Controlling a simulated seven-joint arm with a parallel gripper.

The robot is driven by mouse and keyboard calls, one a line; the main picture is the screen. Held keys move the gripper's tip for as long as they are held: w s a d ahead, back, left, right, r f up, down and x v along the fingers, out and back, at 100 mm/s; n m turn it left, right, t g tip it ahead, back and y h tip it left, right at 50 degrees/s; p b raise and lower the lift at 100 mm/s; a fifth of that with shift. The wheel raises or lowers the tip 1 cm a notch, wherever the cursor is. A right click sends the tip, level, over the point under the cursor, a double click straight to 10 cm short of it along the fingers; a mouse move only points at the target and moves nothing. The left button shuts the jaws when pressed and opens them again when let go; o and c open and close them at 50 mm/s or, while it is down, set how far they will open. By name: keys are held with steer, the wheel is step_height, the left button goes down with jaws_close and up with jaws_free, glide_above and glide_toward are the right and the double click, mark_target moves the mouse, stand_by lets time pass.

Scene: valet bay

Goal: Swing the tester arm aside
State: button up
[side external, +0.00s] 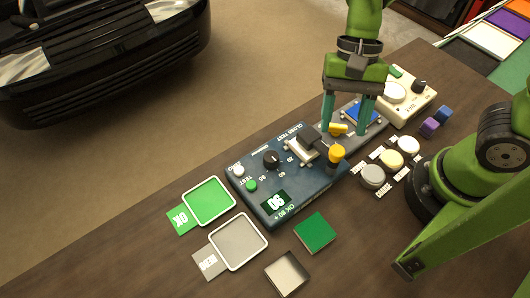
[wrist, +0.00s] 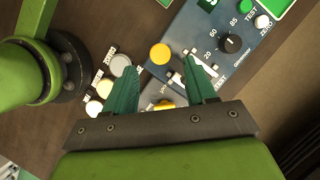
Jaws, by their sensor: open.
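The blue-grey tester box (side external: 300,200) lies on the brown bench, with a black dial, small buttons and a display reading 80. An orange-yellow knob on a dark post (side external: 337,153) stands at its right end; it also shows in the wrist view (wrist: 160,54). A pale plate with a dark block (side external: 303,148) sits beside it; I cannot tell which parts make up the tester arm. My gripper (side external: 346,125) is open, pointing down behind the knob in the side view, with a yellow piece (side external: 338,129) near its fingers. In the wrist view the fingers (wrist: 162,66) hold nothing.
A grey unit with a blue square (side external: 362,112) lies under my gripper, beside a cream box (side external: 408,95). Three round buttons (side external: 392,159) stand right of the knob. A green tray (side external: 189,214), a grey tray (side external: 213,252) and two tiles lie at front left.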

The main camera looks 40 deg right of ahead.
mark_target(338, 150)
steer(key=x, duration=0.5)
steer(key=shift+f, duration=0.15)
jaws_close()
